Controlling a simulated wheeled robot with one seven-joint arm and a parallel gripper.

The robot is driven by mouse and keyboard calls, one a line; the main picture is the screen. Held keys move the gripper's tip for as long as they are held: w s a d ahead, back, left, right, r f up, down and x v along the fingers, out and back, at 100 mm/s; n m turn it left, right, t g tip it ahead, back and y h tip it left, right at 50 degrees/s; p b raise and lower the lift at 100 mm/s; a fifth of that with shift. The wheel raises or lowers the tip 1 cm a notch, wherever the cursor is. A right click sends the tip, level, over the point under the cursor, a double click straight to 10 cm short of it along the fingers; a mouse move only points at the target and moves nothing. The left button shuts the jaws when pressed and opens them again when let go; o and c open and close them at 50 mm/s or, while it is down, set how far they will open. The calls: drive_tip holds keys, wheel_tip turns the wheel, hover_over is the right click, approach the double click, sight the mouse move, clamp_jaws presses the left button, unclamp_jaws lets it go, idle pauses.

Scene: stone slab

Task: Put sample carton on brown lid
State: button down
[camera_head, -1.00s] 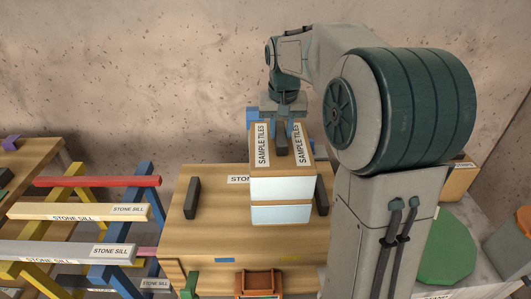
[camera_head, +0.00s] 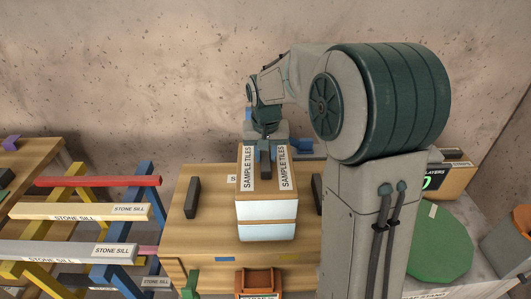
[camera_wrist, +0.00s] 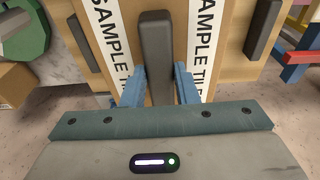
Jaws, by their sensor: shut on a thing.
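The sample carton (camera_head: 267,212) has a brown top with two white "SAMPLE TILES" labels and a pale front with a brown band. My gripper (camera_head: 265,150) is shut on the dark upright handle on its top. In the wrist view, the blue fingers of my gripper (camera_wrist: 159,88) flank that handle (camera_wrist: 156,50). The carton is upright, over a light-brown wooden top (camera_head: 210,230) that appears to be the brown lid. A dark bar stands on this top at either side of the carton. I cannot tell whether the carton touches the wood.
A trestle rack with stone sills (camera_head: 85,211) stands at left. An orange tray (camera_head: 258,281) and a green clamp-like piece (camera_head: 190,284) are at the front. A green disc (camera_head: 440,245) and a labelled box (camera_head: 455,173) lie at right.

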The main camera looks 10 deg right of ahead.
drive_tip(key=c, duration=1.1)
unclamp_jaws()
wheel_tip(320, 180, up, 11)
drive_tip(key=s, duration=0.2)
drive_tip(key=s+f, duration=0.2)
drive_tip(key=s, duration=0.5)
drive_tip(key=s+f+n+t, duration=0.1)
drive_tip(key=s+f, duration=0.2)
drive_tip(key=s, duration=0.5)
drive_tip(key=s+f+n, duration=0.1)
drive_tip(key=s+f, duration=0.2)
drive_tip(key=s, duration=0.4)
drive_tip(key=shift+s+d+f+t+b, duration=0.2)
drive_tip(key=shift+d+t+b, duration=0.1)
drive_tip(key=shift+b, duration=0.1)
